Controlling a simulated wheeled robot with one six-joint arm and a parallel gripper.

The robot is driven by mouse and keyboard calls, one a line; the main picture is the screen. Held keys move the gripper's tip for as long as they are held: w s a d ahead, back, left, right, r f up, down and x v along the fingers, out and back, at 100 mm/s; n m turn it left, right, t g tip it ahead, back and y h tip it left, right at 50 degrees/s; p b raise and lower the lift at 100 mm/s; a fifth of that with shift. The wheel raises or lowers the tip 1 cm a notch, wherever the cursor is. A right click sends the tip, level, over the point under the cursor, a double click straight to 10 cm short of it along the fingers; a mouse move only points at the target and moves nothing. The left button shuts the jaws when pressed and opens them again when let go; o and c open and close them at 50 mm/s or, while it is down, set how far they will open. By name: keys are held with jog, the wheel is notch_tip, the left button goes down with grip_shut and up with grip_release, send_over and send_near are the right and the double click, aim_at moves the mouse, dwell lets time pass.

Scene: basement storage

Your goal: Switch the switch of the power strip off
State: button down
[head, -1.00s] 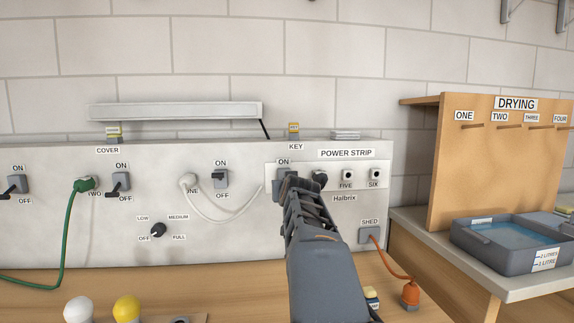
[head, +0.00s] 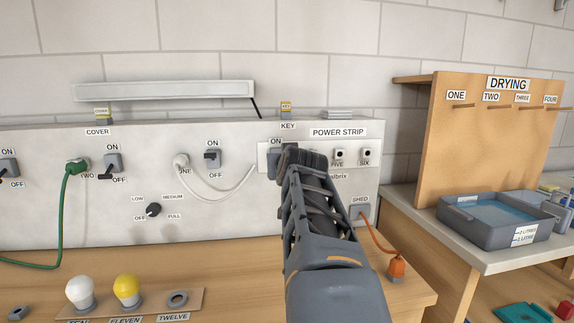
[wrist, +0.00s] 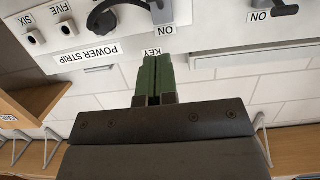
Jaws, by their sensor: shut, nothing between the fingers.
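The power strip (head: 262,160) is a white plate on the grey panel, under the POWER STRIP label (head: 338,132). Its switch (head: 272,166) is a grey block at the plate's left end, below an ON label (head: 275,148). My gripper (head: 302,157) covers the block's right side in the head view, so the lever's position is hidden. In the wrist view, which is upside down, my green fingertips (wrist: 152,84) are together and empty, pointing at the panel near the KEY label. The grey switch block (wrist: 161,13) shows just beyond them. I cannot tell whether they touch anything.
A black plug (wrist: 102,20) sits in the strip beside sockets FIVE and SIX. A white cable (head: 225,188) loops left of the strip. An orange plug (head: 396,268) on a cord stands below right, near a water tray (head: 470,232).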

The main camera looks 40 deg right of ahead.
jog(key=shift+v, duration=1.2)
jog(key=shift+f, duration=0.1)
